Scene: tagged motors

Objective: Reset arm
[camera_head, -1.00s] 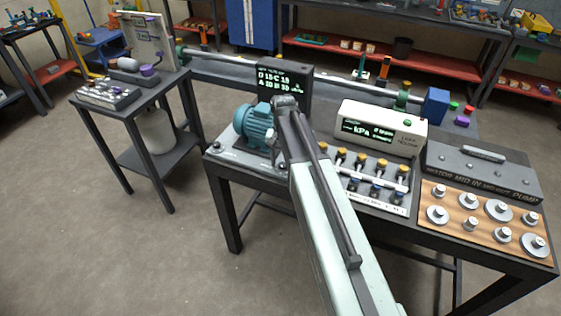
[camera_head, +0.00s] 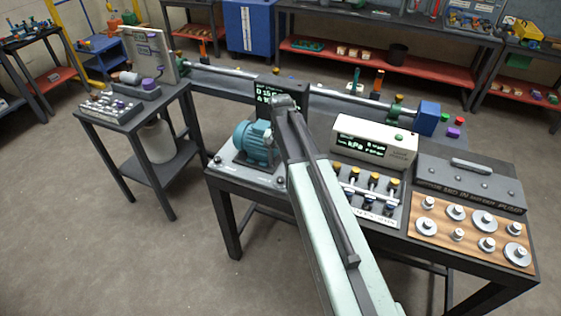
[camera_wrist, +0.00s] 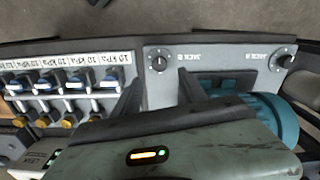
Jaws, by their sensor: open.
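My pale green arm (camera_head: 335,225) reaches forward over the main bench, its far end in front of the dark display and just right of the teal motor (camera_head: 255,143). My gripper (camera_wrist: 162,92) shows in the wrist view as two dark fingers set apart, with nothing seen held between them. The fingers are over the bench's front part, between the row of valves and the motor. The teal motor (camera_wrist: 277,112) is partly hidden by my pale wrist body in that view. The fingertips are hidden in the head view.
A kPa meter (camera_head: 374,142) stands behind the valve panel (camera_head: 366,193). A wooden board (camera_head: 472,231) with several metal discs lies at the right. A dark display (camera_head: 291,97) stands behind the arm. A side table (camera_head: 127,112) is at the left, with open floor in front.

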